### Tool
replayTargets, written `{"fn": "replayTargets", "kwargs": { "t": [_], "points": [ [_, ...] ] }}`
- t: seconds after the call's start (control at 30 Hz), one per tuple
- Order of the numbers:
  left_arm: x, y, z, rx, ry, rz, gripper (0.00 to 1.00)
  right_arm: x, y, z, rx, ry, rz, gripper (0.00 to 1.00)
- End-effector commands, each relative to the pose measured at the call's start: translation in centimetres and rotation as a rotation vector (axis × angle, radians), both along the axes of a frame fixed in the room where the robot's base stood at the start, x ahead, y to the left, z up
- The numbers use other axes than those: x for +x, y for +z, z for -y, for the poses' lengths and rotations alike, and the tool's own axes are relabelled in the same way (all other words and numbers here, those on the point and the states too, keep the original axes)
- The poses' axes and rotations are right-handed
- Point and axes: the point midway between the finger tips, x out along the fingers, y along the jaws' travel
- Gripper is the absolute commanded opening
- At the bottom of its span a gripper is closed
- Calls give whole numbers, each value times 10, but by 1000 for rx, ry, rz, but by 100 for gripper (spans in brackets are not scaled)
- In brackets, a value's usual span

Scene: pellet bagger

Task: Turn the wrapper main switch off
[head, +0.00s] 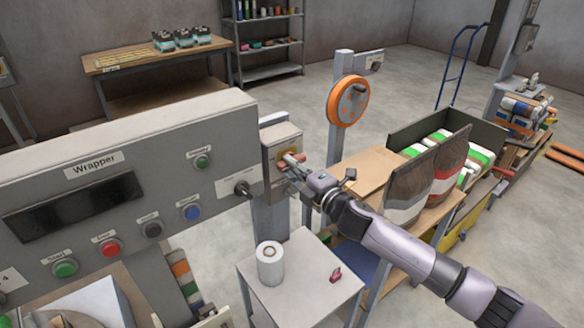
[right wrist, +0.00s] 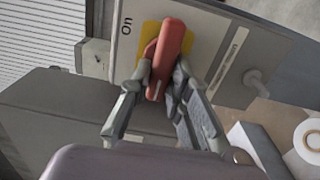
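The wrapper main switch is a red handle (head: 292,157) on a grey box (head: 270,135) at the right end of the wrapper panel (head: 150,150). In the right wrist view the red handle (right wrist: 174,40) stands over a yellow plate (right wrist: 150,32), tilted slightly from the picture's vertical. An "On" label (right wrist: 126,26) lies to its left; I see no "Off" label. My right gripper (right wrist: 162,82) has one finger on each side of the handle, seemingly closed against it; in the head view the gripper (head: 300,170) partly hides the switch. My left gripper is not in view.
The wrapper panel carries several buttons and a black lever (head: 243,189) just left of the switch box. A small table (head: 305,275) below holds a white roll (head: 270,263) and a small red item (head: 336,274). An orange wheel (head: 348,101) on a post stands behind.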

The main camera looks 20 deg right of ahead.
Motion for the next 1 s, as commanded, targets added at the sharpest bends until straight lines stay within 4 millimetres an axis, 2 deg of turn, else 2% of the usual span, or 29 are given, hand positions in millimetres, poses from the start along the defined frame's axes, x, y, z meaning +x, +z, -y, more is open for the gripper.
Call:
{"fn": "replayTargets", "kwargs": {
  "t": [0.27,0.63,0.77,1.0],
  "points": [
    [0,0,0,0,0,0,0,0,0,1,1,-1,0,37],
    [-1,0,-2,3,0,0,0,-6,-1,2,2,1,-2,37],
    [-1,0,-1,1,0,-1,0,-23,-2,9,1,0,-4,37],
    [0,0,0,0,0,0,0,-70,-3,26,1,0,-5,37]
  ]
}}
